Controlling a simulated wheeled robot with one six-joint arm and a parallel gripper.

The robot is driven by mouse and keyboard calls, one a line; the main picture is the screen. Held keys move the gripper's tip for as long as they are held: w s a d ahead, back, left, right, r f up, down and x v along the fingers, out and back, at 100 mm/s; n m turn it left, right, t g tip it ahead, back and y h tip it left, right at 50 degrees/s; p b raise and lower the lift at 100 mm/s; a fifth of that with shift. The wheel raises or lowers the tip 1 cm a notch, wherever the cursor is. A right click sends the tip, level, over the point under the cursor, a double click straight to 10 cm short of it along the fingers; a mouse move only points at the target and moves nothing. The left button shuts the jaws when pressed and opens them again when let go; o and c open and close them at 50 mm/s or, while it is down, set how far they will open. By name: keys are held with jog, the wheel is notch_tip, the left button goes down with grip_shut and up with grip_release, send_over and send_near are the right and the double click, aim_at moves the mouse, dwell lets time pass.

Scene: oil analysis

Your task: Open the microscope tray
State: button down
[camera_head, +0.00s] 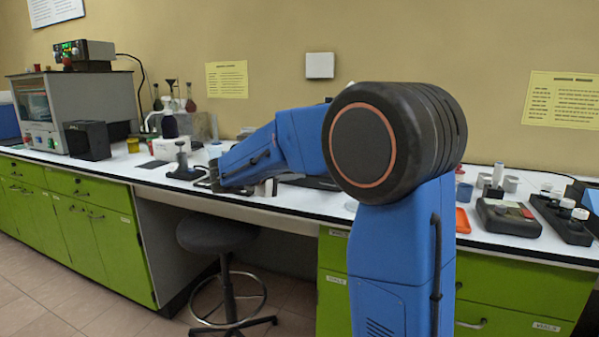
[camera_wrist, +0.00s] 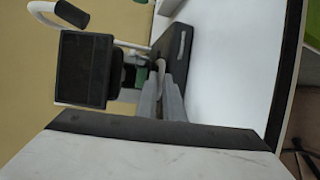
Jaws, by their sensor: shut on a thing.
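The microscope shows in the wrist view, turned on its side, as a dark base (camera_wrist: 177,48) with a pale handle-like bar. My gripper (camera_wrist: 162,84) reaches it with two grey fingers close together at the near side of the base. It is shut on a part there, which looks like the microscope tray; the fingers mostly hide the held part. A small green piece (camera_wrist: 153,76) shows beside the fingertips. I cannot tell how far the tray is out. In the head view my blue arm covers most of this spot.
A black panel (camera_wrist: 85,68) and a curved white tube (camera_wrist: 40,10) stand close by in the wrist view. On the white bench are a black box (camera_head: 88,140) and a small grey-topped device (camera_head: 181,160). A round stool (camera_head: 217,235) stands before the bench.

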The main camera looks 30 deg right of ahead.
jog(key=s+a, duration=0.4)
jog(key=a, duration=0.1)
jog(key=s+a, duration=0.2)
jog(key=shift+a, duration=0.35)
jog(key=c, duration=1.9)
grip_release()
jog(key=shift+a, duration=0.1)
jog(key=v, duration=1.7)
jog(key=shift+a+f, duration=0.1)
jog(key=shift+a, duration=0.05)
